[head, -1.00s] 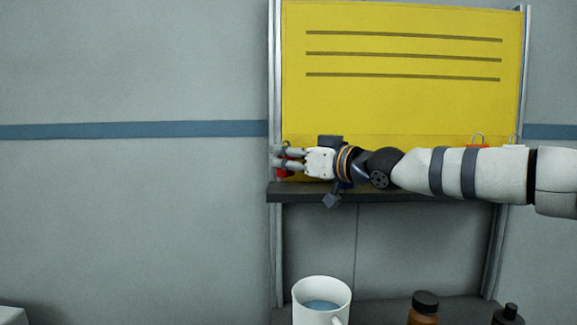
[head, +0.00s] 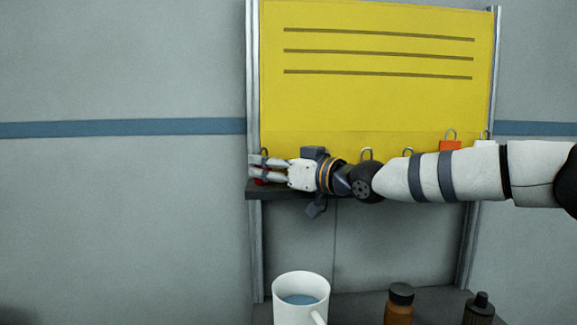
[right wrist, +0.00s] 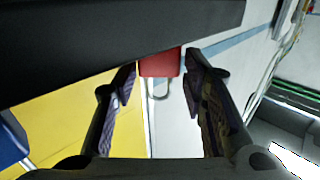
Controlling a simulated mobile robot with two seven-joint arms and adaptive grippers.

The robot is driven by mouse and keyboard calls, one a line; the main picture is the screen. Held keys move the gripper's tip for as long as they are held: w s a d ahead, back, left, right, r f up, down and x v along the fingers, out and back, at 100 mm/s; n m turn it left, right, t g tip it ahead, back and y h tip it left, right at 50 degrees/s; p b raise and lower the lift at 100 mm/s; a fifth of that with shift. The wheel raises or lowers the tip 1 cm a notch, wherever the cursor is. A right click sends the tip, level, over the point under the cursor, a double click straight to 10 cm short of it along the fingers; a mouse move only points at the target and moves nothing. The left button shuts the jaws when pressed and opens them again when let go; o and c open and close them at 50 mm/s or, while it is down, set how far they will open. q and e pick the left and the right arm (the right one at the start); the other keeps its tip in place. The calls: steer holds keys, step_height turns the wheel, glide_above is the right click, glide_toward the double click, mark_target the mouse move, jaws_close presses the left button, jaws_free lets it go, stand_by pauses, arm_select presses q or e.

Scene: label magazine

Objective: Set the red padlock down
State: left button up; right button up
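The red padlock (head: 262,181) is at the left end of the dark shelf (head: 262,192), mostly hidden behind my right gripper (head: 257,167) in the head view. In the right wrist view the padlock (right wrist: 160,63) sits between the two fingers of the gripper (right wrist: 161,76), its body against the dark shelf (right wrist: 90,45) and its shackle pointing away from it. Narrow gaps show between the padlock and both fingers, so the gripper looks open around it. My left gripper is not in view.
An orange-red padlock (head: 450,145) and a pale padlock (head: 486,142) stand further right, partly behind my arm. Other shackles (head: 367,153) show over it. A yellow board (head: 375,100) rises behind. Below are a white mug (head: 300,300) and brown bottle (head: 399,303).

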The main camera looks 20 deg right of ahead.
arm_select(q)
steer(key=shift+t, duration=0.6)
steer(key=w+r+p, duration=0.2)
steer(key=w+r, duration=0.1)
arm_select(e)
steer(key=v, duration=1)
steer(key=shift+s+r, duration=0.25)
steer(key=shift+s, duration=0.1)
steer(key=shift+d, duration=0.1)
